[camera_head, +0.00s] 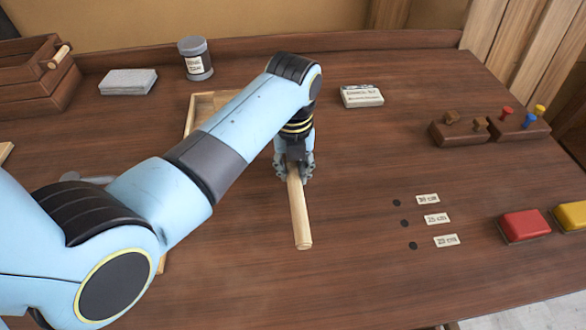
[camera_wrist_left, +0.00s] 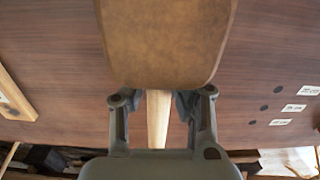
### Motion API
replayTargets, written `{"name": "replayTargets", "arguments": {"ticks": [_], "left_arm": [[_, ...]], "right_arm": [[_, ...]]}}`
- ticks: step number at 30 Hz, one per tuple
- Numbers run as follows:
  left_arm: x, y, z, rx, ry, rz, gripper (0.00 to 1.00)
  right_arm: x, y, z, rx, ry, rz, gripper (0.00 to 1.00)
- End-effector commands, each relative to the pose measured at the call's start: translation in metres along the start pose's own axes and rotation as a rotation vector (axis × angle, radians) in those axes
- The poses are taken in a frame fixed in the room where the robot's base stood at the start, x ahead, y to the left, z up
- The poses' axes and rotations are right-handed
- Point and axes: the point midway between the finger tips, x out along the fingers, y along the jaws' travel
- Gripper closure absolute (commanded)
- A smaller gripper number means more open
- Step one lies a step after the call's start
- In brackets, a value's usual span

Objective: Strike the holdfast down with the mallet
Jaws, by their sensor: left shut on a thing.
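My left gripper (camera_head: 295,172) is shut around the pale wooden handle of the mallet (camera_head: 301,220). The handle's free end points toward the front of the bench. In the left wrist view the mallet's brown block head (camera_wrist_left: 165,40) fills the top middle, with the handle running down between the fingers (camera_wrist_left: 160,112). In the head view the mallet head is hidden behind my arm. A grey metal piece (camera_head: 88,179), possibly the holdfast, shows at the left, partly covered by my left arm. My right gripper is not in view.
A pale wooden frame (camera_head: 190,115) lies partly behind my arm. Three dark holes (camera_head: 404,223) with labels sit right of the mallet. A tin (camera_head: 195,58), a grey block (camera_head: 128,82), a white box (camera_head: 361,96), peg blocks (camera_head: 459,132) and a red block (camera_head: 524,226) stand around. The front middle is clear.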

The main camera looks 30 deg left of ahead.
Motion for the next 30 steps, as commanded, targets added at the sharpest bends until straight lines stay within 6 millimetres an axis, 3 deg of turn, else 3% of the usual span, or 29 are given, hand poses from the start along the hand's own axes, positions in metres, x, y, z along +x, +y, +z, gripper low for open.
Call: {"name": "replayTargets", "arguments": {"ticks": [13,30], "left_arm": [[-0.007,-0.001,0.001,0.000,-0.002,-0.001,1.00],[-0.077,0.000,0.001,-0.001,-0.003,-0.001,1.00]], "right_arm": [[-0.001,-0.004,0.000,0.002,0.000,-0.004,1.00],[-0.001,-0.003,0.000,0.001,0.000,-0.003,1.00]]}}
